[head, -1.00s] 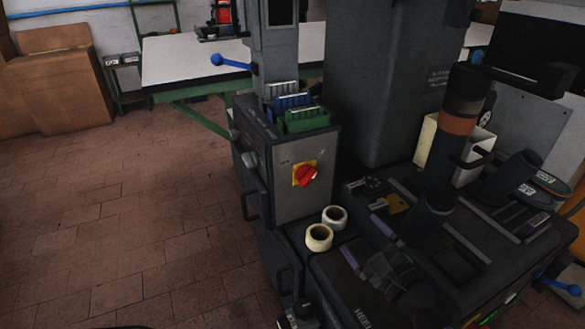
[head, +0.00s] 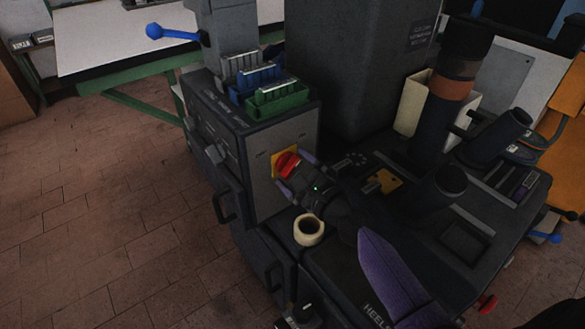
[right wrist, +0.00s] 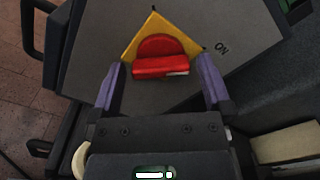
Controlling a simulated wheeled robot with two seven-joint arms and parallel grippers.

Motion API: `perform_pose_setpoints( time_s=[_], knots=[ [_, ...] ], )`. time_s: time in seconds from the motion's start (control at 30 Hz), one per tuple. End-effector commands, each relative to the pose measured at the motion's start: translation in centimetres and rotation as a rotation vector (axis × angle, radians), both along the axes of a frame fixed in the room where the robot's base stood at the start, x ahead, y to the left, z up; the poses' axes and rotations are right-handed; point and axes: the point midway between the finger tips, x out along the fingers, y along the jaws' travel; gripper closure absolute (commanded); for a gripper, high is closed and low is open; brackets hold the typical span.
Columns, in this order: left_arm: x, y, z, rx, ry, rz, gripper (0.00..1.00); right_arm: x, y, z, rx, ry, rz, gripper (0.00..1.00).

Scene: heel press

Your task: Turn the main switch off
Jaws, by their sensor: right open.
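The main switch is a red rotary knob (head: 287,164) on a yellow plate (head: 277,160), set in the grey front panel (head: 257,165) of the machine's control box. In the right wrist view the knob (right wrist: 160,58) stands just ahead of my gripper, and an "ON" mark is on the panel to its right. My right gripper (head: 297,176) is open. Its two purple fingers (right wrist: 164,80) are on either side of the knob's near edge, with a gap on each side. In the head view the gripper partly hides the plate. My left gripper is not in view.
A cream tape roll (head: 308,229) stands on the machine bed just below my right gripper. Green (head: 277,98) and blue bins sit on the control box. A dark upright column (head: 447,90) and a cream box (head: 411,103) stand to the right.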

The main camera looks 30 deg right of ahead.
Motion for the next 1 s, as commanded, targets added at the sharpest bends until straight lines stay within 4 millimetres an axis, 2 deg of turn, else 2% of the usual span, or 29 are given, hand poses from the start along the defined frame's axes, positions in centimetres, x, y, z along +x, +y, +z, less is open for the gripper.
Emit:
perform_pose_setpoints(
  time_s=[0.1, 0.37, 0.7, 0.73, 1.0],
  knots=[
    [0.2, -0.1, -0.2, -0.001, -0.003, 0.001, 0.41, 0.7, 0.1, 0.0, 0.000, 0.001, 0.001, 0.00],
    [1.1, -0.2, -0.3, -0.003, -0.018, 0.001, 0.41, 0.8, 0.1, 0.0, 0.000, 0.001, 0.001, 0.02],
    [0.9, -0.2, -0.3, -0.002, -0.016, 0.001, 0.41, 0.8, 0.1, 0.0, 0.000, 0.001, 0.001, 0.74],
    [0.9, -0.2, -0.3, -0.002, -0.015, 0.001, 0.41, 0.8, 0.1, 0.0, 0.000, 0.001, 0.001, 0.77],
    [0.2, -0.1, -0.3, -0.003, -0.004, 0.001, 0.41, 0.8, 0.1, -0.1, -0.040, -0.004, 0.001, 0.77]
  ],
)
